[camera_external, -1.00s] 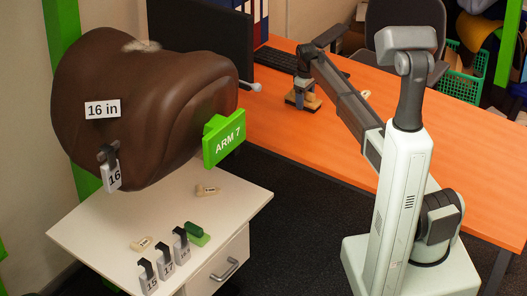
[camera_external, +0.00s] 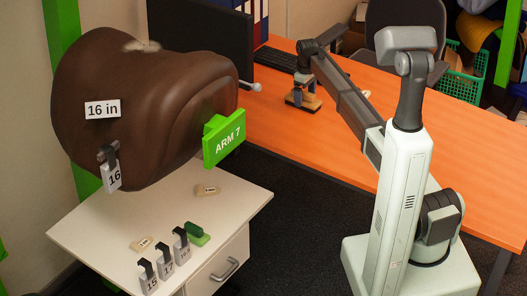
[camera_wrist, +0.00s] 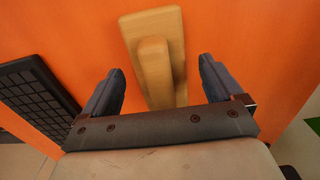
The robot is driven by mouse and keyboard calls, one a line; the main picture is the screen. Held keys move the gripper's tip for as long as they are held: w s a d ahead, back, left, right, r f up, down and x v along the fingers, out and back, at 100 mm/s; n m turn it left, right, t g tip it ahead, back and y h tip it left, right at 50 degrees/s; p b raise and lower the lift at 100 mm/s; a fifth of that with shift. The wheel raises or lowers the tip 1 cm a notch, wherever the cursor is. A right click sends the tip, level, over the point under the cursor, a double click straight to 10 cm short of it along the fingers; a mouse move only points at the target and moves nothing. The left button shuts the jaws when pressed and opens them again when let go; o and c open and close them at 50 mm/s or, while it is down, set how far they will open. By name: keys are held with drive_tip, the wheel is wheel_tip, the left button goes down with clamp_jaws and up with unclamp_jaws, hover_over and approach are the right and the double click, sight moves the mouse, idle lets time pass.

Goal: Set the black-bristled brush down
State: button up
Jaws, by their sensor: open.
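My gripper (camera_external: 302,86) is over the brush, pointing down. In the wrist view my gripper (camera_wrist: 160,70) is open, with a gap between each finger and the wood. The bristles are under the block and cannot be made out. The near end of the brush is hidden behind my gripper body.
A black keyboard (camera_wrist: 38,92) lies left of the brush. A monitor (camera_external: 205,40) stands further left. A small light tag lies on the desk right of my gripper. The desk (camera_external: 420,140) is clear to the right. A brown saddle (camera_external: 150,105) stands left, above a white cabinet.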

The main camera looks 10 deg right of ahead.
sight(305, 92)
wheel_tip(305, 92, up, 10)
drive_tip(key=shift+r, duration=0.15)
idle(0.3)
